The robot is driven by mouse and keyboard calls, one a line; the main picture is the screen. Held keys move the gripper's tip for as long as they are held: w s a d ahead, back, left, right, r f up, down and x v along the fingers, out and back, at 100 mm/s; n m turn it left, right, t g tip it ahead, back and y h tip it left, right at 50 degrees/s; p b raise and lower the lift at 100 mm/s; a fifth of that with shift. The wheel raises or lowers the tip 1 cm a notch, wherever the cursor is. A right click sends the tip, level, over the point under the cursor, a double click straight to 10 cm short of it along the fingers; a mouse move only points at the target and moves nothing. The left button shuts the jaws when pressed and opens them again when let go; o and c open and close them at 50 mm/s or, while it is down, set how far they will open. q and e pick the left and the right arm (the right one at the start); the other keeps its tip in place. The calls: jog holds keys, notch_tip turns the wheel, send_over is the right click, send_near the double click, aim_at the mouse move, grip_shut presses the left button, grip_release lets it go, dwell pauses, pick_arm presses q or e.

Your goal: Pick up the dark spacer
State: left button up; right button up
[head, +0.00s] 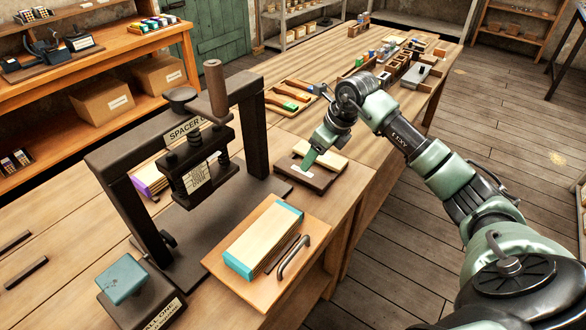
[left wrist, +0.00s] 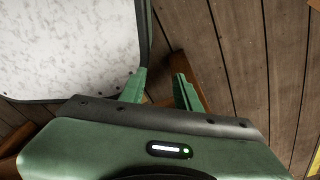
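I cannot clearly pick out the dark spacer. A dark brown tray (head: 312,184) with pale wooden pieces (head: 333,163) lies on the bench right of the press. My right gripper (head: 309,160) points down at this tray, with one green finger showing over it. Its other finger is hidden, so I cannot tell whether it holds anything. My left gripper (left wrist: 160,88) shows only in the left wrist view. Its two green fingers stand apart with nothing between them but background. The black press (head: 107,172) stands on the bench, its sign partly reading "SPACER".
A wooden board (head: 285,294) with a metal handle carries a pale, teal-ended stack (head: 262,240) in front of the press. A teal block (head: 121,281) sits on a dark stand at the front left. Trays (head: 287,97) and coloured pieces crowd the far bench.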

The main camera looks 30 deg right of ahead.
aim_at(302, 173)
jog(key=p+x, duration=0.1)
jog(key=x, duration=0.1)
jog(key=shift+a+f, duration=0.2)
jog(key=shift+f, duration=0.05)
jog(key=x, duration=0.2)
jog(key=p+x, duration=0.1)
jog(key=shift+w+a+f, duration=0.2)
jog(key=shift+w, duration=0.3)
jog(key=shift+f, duration=0.2)
jog(key=c, duration=1.2)
pick_arm(q)
jog(key=shift+s+d+r, duration=0.25)
jog(key=shift+s+r, duration=0.7)
jog(key=shift+r, duration=0.1)
jog(key=shift+s, duration=0.1)
